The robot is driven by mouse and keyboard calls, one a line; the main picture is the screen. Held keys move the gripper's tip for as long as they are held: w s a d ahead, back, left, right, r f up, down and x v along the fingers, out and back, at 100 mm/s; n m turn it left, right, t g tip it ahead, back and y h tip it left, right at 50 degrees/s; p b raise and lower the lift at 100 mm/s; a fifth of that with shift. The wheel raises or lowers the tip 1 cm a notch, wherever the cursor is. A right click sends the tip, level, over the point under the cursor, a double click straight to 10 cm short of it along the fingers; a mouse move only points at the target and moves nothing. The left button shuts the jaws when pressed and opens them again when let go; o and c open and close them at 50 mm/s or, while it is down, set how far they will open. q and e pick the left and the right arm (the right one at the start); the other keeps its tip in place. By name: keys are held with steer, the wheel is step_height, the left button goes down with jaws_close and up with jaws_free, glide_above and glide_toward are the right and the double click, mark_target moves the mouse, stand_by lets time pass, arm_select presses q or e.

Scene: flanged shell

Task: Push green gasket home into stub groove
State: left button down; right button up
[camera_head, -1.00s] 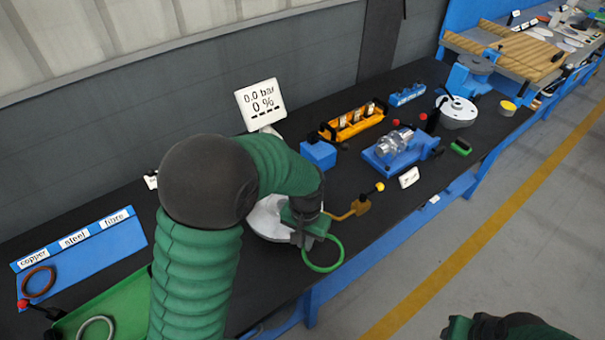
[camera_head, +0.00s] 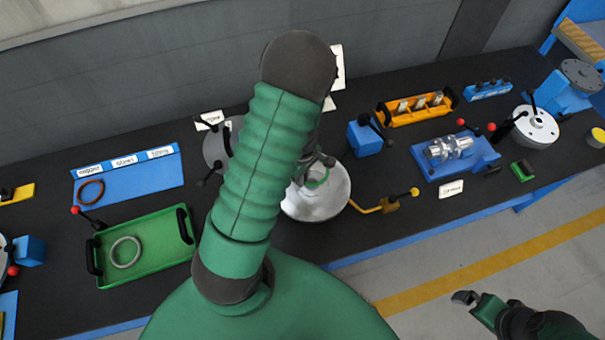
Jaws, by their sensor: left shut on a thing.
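The green gasket (camera_head: 319,180) is a thin ring, seen partly behind my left arm, over the silver round shell (camera_head: 318,205). My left gripper (camera_head: 318,164) is shut on the gasket and is mostly hidden by my own green arm. The stub and its groove are hidden or too small to make out, so I cannot tell whether the gasket touches them. My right gripper (camera_head: 464,298) is at the lower right, over the floor in front of the bench, away from the shell; its jaw opening is unclear.
A yellow-handled lever (camera_head: 378,207) sticks out right of the shell. A blue block (camera_head: 364,139) stands behind it. A green tray (camera_head: 155,258) holding a grey ring (camera_head: 125,252) lies left. A blue fixture (camera_head: 455,157) with a metal part stands right.

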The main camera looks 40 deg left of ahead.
arm_select(q)
steer(key=shift+d, duration=0.25)
steer(key=shift+d+r, duration=0.1)
steer(key=shift+r, duration=0.1)
step_height(320, 180, down, 6)
steer(key=b, duration=0.4)
arm_select(e)
steer(key=x, duration=0.2)
steer(key=s+x, duration=0.1)
steer(key=x, duration=0.1)
steer(key=shift+d+f, duration=0.15)
steer(key=shift+f, duration=0.2)
arm_select(q)
steer(key=shift+s, duration=0.1)
arm_select(e)
steer(key=shift+d, duration=0.15)
steer(key=shift+r, duration=0.1)
arm_select(q)
steer(key=shift+r, duration=0.1)
arm_select(e)
steer(key=shift+r, duration=0.2)
arm_select(q)
steer(key=shift+f, duration=0.2)
arm_select(e)
steer(key=shift+f, duration=0.15)
